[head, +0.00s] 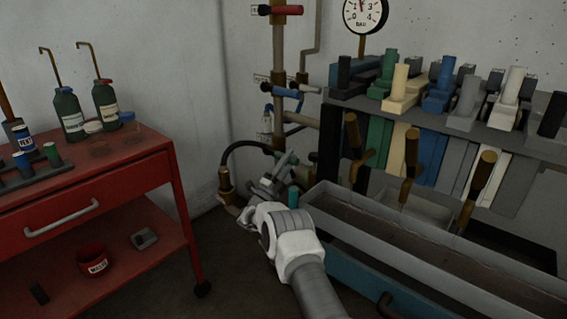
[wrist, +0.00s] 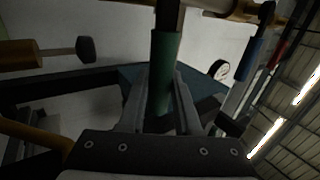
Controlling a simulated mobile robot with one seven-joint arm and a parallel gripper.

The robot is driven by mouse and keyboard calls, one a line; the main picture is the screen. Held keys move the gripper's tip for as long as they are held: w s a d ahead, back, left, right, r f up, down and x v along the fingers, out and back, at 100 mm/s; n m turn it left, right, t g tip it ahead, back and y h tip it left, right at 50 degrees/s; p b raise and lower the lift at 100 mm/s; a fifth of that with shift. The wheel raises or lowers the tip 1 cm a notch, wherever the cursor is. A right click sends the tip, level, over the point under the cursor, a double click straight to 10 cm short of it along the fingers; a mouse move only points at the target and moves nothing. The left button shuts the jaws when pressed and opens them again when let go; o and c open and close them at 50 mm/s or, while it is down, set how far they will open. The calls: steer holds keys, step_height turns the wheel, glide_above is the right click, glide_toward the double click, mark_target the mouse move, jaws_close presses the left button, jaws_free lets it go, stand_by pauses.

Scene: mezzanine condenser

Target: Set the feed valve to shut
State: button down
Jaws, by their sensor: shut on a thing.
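My gripper (head: 280,172) is low by the pipework in the head view, in front of the lower pipe. In the wrist view my gripper (wrist: 160,84) is shut on a green lever handle (wrist: 165,60), which stands between its two fingers. The handle's far end joins a dark stem near the brass pipe (wrist: 215,7). Higher on the riser are a blue lever (head: 285,92) and a red lever (head: 264,10), both roughly level. They also show in the wrist view, the blue one (wrist: 250,60) nearer than the red. The valve tags are too small to read.
A black hose (head: 240,147) curves beside the pipe, left of my gripper. A long grey trough (head: 400,238) and a shelf of coloured blocks (head: 500,122) stand close on the right. A red cart (head: 150,155) is on the left. A gauge (head: 364,13) is above.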

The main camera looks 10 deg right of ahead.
steer(key=shift+f+m+g+h+b, duration=0.3)
steer(key=shift+m+g, duration=0.1)
steer(key=shift+m, duration=0.1)
steer(key=c, duration=0.6)
jaws_free()
steer(key=shift+a, duration=0.1)
steer(key=p+v, duration=0.2)
steer(key=v, duration=1.5)
steer(key=shift+s+p, duration=0.2)
steer(key=shift+p, duration=0.1)
